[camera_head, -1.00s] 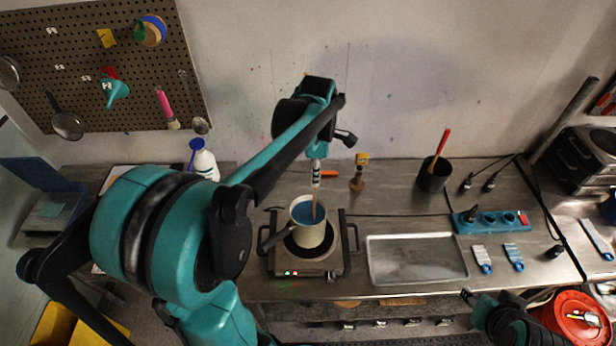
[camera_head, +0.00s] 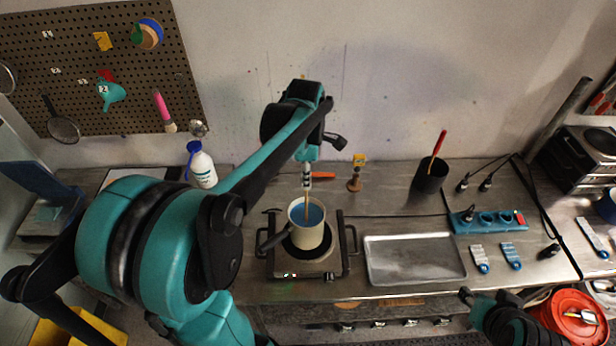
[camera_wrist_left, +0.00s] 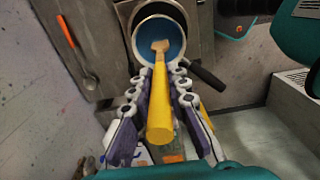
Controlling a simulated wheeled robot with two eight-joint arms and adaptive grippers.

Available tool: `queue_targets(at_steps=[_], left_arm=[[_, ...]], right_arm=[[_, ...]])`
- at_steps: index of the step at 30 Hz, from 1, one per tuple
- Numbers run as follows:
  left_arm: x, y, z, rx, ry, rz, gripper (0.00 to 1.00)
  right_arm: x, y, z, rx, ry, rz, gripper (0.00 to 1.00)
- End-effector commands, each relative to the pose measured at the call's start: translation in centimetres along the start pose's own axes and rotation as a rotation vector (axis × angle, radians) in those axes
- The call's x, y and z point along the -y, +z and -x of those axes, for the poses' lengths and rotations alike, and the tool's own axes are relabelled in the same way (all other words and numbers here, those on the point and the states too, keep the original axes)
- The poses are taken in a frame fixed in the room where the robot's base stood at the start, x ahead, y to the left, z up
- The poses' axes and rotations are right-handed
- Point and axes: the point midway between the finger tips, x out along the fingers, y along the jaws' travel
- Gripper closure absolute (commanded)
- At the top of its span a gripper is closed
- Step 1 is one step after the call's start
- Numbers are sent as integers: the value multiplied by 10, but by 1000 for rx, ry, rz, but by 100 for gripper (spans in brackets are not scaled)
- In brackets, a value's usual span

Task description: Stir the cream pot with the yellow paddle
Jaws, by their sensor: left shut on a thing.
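The cream pot (camera_head: 309,234) stands on a hot plate (camera_head: 305,268) and holds blue liquid. Its dark handle points to the lower left in the head view. My left gripper (camera_head: 307,180) is above the pot, shut on the yellow paddle. The paddle's thick yellow handle (camera_wrist_left: 160,104) lies between the fingers in the left wrist view. Its wooden end (camera_wrist_left: 160,47) is inside the cream pot (camera_wrist_left: 137,18), against the blue liquid; how deep it goes is hidden. My right arm shows at the lower right, with its gripper (camera_head: 467,296) too small and dark to read.
An empty metal tray (camera_head: 415,259) lies right of the hot plate. A black cup (camera_head: 431,177) with a red-handled tool stands behind it. A white bottle (camera_head: 203,168) stands at the back left. A small brown stand (camera_head: 354,183) and a blue socket strip (camera_head: 487,220) are nearby.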

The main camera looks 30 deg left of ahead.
Motion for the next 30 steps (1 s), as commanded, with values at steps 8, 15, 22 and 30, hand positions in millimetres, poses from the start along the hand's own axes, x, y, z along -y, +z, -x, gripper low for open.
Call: queue_targets(at_steps=[8, 15, 22, 30], left_arm=[[0, 0, 4, 0, 0, 0, 100], [0, 0, 26, 0, 0, 0, 100], [0, 0, 48, 0, 0, 0, 100], [0, 0, 73, 0, 0, 0, 100]], right_arm=[[0, -2, 3, 0, 0, 0, 60], [0, -12, 16, 0, 0, 0, 60], [0, -21, 29, 0, 0, 0, 60], [0, -32, 44, 0, 0, 0, 60]])
